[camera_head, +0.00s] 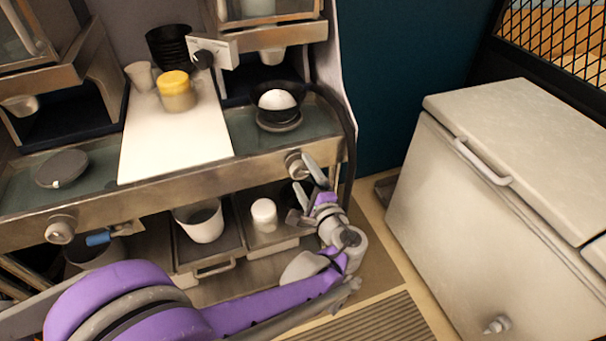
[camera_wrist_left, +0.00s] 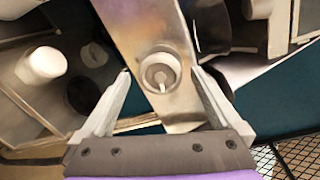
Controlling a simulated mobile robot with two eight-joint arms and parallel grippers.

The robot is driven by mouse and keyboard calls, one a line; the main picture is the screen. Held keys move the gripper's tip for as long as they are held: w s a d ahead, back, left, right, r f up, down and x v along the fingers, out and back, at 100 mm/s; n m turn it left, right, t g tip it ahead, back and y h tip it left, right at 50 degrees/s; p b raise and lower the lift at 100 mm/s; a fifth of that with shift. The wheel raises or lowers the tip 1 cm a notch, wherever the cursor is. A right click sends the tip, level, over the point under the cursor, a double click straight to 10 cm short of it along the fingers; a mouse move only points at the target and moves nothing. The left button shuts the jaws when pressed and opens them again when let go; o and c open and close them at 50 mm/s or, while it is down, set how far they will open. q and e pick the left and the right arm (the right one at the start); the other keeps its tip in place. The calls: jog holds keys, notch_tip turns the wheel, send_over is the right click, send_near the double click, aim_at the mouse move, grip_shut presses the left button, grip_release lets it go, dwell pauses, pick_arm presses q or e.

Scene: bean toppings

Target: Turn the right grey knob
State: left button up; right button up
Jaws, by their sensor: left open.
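The right grey knob (camera_head: 297,165) is on the metal front rail of the counter, at its right end. In the left wrist view the knob (camera_wrist_left: 160,72) faces the camera on the rail, between and beyond the two fingers. My left gripper (camera_head: 310,178) is open, with its fingertips close to the knob. In the wrist view the gripper (camera_wrist_left: 163,80) has its fingers spread to either side of the knob. I cannot tell whether they touch it. A left grey knob (camera_head: 60,230) is at the rail's left end. My right gripper is not in view.
A black bowl with a white ball-like item (camera_head: 277,100) stands on the counter above the knob. A white container (camera_head: 200,221) and a white-capped jar (camera_head: 263,214) are on the shelf below. A white chest freezer (camera_head: 480,210) stands at the right.

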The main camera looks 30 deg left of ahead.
pick_arm(q)
jog(key=f+v, duration=0.1)
jog(key=v, duration=0.9)
jog(key=shift+r, duration=0.55)
